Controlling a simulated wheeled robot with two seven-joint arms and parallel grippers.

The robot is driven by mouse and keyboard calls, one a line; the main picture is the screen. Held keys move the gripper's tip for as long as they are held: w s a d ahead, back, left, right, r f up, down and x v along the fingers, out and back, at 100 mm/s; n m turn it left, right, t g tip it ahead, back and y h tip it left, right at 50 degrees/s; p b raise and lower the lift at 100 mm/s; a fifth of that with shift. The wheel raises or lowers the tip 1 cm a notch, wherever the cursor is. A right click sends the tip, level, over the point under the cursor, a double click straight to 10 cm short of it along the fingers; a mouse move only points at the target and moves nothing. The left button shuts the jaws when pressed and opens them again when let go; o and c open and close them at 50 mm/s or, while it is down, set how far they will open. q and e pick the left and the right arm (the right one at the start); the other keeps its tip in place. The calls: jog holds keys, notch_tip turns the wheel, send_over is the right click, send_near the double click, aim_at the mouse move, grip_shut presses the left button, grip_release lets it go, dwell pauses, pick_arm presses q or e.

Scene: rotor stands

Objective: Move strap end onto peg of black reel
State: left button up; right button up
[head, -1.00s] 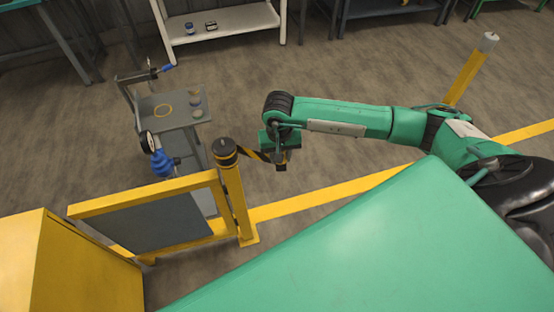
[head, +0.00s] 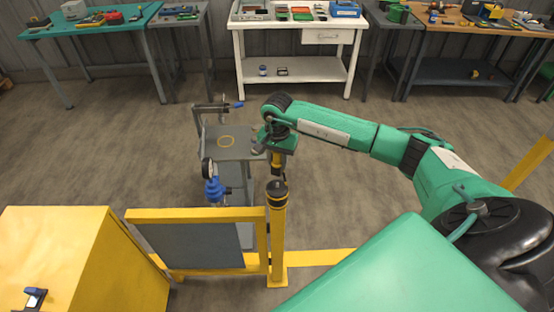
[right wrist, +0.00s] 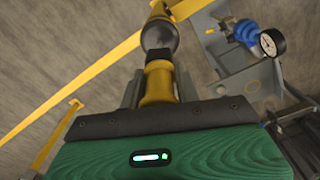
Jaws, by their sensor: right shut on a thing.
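The black reel (head: 277,188) sits on top of a yellow post in the head view. My right gripper (head: 279,150) is above the reel and a little apart from it, pointing down. It is shut on the strap end, a yellow piece (right wrist: 158,88) with a black part beyond it in the right wrist view. A short black-and-yellow length of strap (head: 278,168) shows between gripper and reel. A dark rounded cylinder (right wrist: 160,37) lies past the strap end in the wrist view and seems to be the reel. I cannot make out the peg. My left gripper is not in view.
A yellow-framed grey panel (head: 195,245) joins the post on the left, beside a yellow cabinet (head: 70,255). A grey cart (head: 232,147) with a gauge and blue fitting stands just behind. Workbenches line the back wall. Open floor lies between.

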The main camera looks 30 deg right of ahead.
aim_at(277, 174)
jog(key=shift+f+b, duration=0.5)
jog(key=shift+f, duration=1.25)
jog(key=shift+f+b, duration=1.3)
jog(key=shift+f, duration=0.1)
jog(key=shift+f+b, duration=0.45)
jog(key=shift+b, duration=0.1)
jog(key=o, duration=1.1)
jog(key=shift+o, duration=0.2)
